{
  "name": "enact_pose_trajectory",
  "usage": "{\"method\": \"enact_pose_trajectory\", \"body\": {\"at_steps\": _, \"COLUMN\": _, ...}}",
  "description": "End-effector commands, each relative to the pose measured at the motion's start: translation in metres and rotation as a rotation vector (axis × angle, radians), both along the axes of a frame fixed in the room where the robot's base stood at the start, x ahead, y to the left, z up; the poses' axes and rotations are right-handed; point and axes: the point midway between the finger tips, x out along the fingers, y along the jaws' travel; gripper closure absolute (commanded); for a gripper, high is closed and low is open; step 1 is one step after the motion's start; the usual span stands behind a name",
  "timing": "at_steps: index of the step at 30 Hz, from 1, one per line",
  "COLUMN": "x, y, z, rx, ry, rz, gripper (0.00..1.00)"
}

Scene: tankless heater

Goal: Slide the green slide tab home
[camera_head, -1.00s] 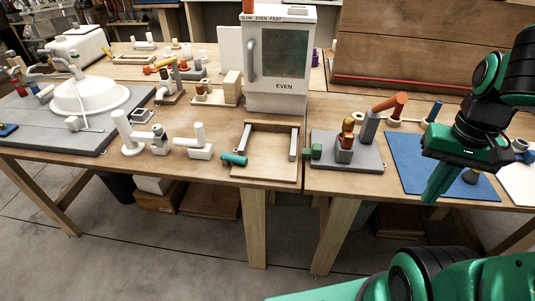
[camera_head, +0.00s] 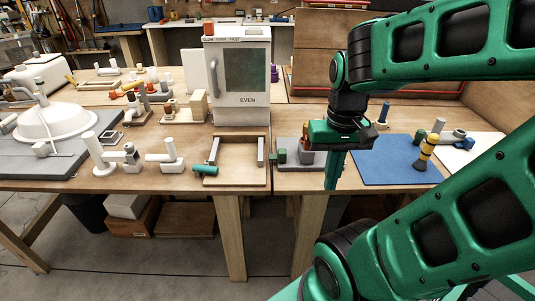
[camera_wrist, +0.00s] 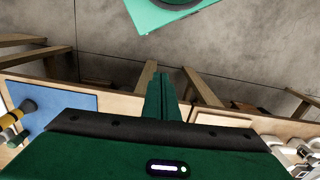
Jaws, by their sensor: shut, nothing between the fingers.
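A small dark green block, likely the green slide tab (camera_head: 278,157), sits at the left end of the grey base plate (camera_head: 288,145) near the table's front edge. My gripper (camera_head: 331,188) points down to the right of it, in front of the blue mat's left edge. Its fingers are shut and empty, apart from the tab. My gripper and arm hide the right part of the grey plate and its fittings. In the wrist view my shut fingers (camera_wrist: 162,97) show over the table's front edge; the tab cannot be made out there.
A blue mat (camera_head: 390,165) lies to the right, with a yellow-and-black tool (camera_head: 426,150) on it. A wooden tray (camera_head: 240,179) with a teal cylinder (camera_head: 205,170) at its left front lies left of the tab. A white heater cabinet (camera_head: 238,75) stands behind. The floor in front is open.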

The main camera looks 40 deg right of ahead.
Motion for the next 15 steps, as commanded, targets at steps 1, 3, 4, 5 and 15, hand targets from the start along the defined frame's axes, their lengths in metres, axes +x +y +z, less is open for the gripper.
{"method": "enact_pose_trajectory", "body": {"at_steps": 1, "x": -0.009, "y": 0.0, "z": 0.004, "rx": -0.002, "ry": -0.009, "rz": 0.001, "gripper": 1.0}}
{"method": "enact_pose_trajectory", "body": {"at_steps": 3, "x": -0.006, "y": -0.003, "z": 0.005, "rx": -0.014, "ry": -0.007, "rz": -0.006, "gripper": 1.0}}
{"method": "enact_pose_trajectory", "body": {"at_steps": 4, "x": -0.002, "y": -0.004, "z": 0.006, "rx": -0.022, "ry": -0.003, "rz": -0.01, "gripper": 1.0}}
{"method": "enact_pose_trajectory", "body": {"at_steps": 5, "x": 0.003, "y": -0.006, "z": 0.006, "rx": -0.032, "ry": 0.002, "rz": -0.014, "gripper": 1.0}}
{"method": "enact_pose_trajectory", "body": {"at_steps": 15, "x": 0.113, "y": -0.016, "z": -0.001, "rx": -0.285, "ry": 0.038, "rz": -0.101, "gripper": 1.0}}
